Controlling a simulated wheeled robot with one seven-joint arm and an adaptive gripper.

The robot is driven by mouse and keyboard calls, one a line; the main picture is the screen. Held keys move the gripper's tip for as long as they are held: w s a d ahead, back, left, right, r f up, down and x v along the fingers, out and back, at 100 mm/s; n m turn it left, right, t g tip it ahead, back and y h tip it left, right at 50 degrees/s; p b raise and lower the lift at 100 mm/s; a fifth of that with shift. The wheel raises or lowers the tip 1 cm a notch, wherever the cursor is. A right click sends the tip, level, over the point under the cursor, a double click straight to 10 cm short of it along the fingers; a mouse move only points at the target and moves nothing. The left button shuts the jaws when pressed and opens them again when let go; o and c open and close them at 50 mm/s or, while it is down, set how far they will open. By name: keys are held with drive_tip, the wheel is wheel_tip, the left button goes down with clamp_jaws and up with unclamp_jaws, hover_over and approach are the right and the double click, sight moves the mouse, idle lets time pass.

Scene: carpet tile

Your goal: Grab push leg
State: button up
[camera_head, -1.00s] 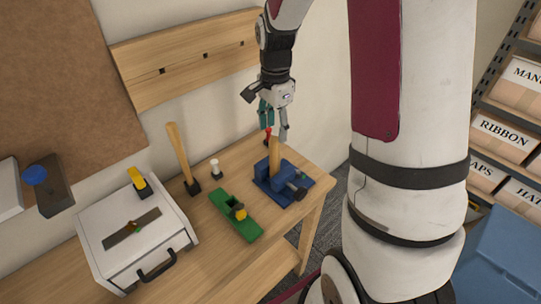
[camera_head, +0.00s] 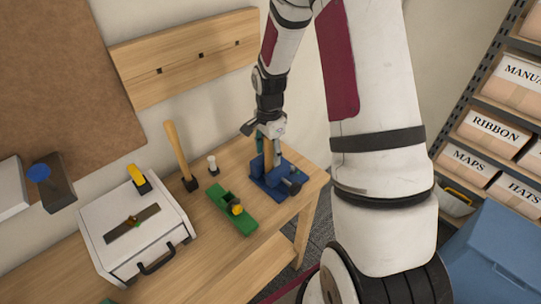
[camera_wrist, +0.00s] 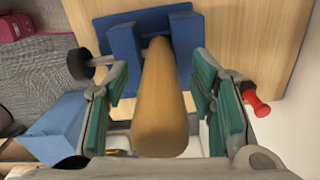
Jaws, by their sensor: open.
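A round wooden leg (camera_wrist: 162,105) stands upright in a blue vise (camera_head: 268,185) at the bench's right end; the vise also shows in the wrist view (camera_wrist: 124,42). In the wrist view the leg rises toward the camera between the two green-padded fingers of my gripper (camera_wrist: 160,78), with a gap on each side. In the head view my gripper (camera_head: 268,150) is over the vise with its fingers pointing down around the leg. It is open and holds nothing. Most of the leg is hidden by my gripper in the head view.
A red-handled tool (camera_wrist: 255,100) lies beside the right finger in the wrist view.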

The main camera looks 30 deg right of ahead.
clamp_jaws()
